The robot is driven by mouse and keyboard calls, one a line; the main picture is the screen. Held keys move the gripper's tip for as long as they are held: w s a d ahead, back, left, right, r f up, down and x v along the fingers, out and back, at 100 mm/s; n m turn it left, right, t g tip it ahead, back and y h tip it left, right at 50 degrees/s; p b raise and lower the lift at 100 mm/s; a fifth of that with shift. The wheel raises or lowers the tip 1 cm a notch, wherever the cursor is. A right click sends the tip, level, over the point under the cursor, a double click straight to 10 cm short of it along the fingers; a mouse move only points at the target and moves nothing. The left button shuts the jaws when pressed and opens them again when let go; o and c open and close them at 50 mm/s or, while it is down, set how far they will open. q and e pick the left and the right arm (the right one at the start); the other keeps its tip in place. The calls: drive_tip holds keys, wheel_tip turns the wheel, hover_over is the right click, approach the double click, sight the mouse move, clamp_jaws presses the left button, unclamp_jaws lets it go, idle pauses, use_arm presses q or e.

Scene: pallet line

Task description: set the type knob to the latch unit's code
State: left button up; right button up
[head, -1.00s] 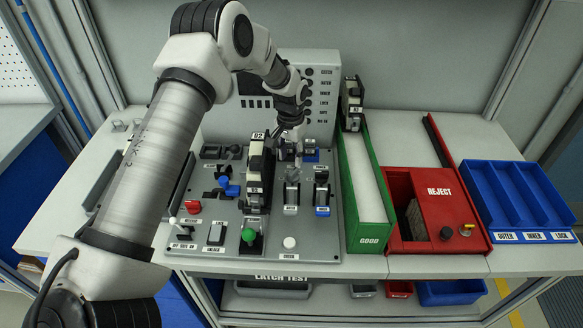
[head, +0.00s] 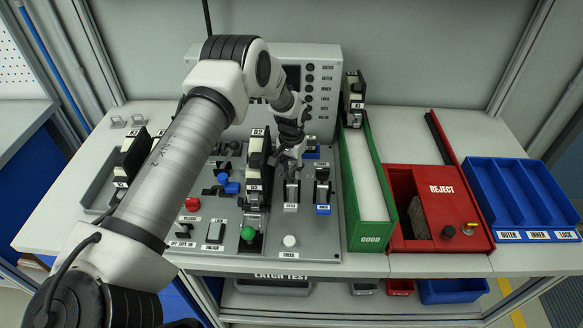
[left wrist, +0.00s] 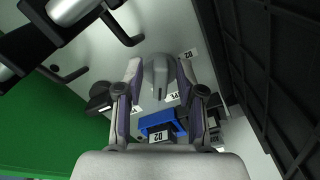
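The latch unit (head: 257,165) stands upright in the grey test panel, a black and pale block whose top label reads D2. My left gripper (head: 291,158) is just right of it, low over the panel. In the left wrist view a grey knob (left wrist: 157,76) with a dark pointer line sits between the two fingers of my left gripper (left wrist: 158,68). The fingers stand apart on both sides of the knob, with narrow gaps showing. A label near the knob reads D2. In the head view the gripper hides the knob. My right gripper is out of view.
Blue clamps (head: 228,184), a green-knobbed lever (head: 248,233) and switches (head: 290,193) crowd the panel. The red REJECT box (head: 440,200) and blue bin (head: 525,200) are at right.

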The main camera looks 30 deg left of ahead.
use_arm(q)
clamp_jaws()
drive_tip(key=shift+f+n, duration=0.1)
drive_tip(key=shift+n, duration=0.3)
drive_tip(key=n, duration=0.4)
drive_tip(key=shift+d+n, duration=0.3)
drive_tip(key=shift+n, duration=0.1)
drive_tip(key=n, duration=0.5)
drive_tip(key=shift+w+d, duration=0.2)
drive_tip(key=n, duration=0.6)
drive_tip(key=shift+w+d+n, duration=0.1)
drive_tip(key=shift+w+n, duration=0.2)
drive_tip(key=shift+n, duration=0.1)
drive_tip(key=n, duration=0.4)
drive_tip(key=shift+w, duration=0.2)
drive_tip(key=shift+f+n, duration=0.1)
drive_tip(key=shift+n, duration=1.1)
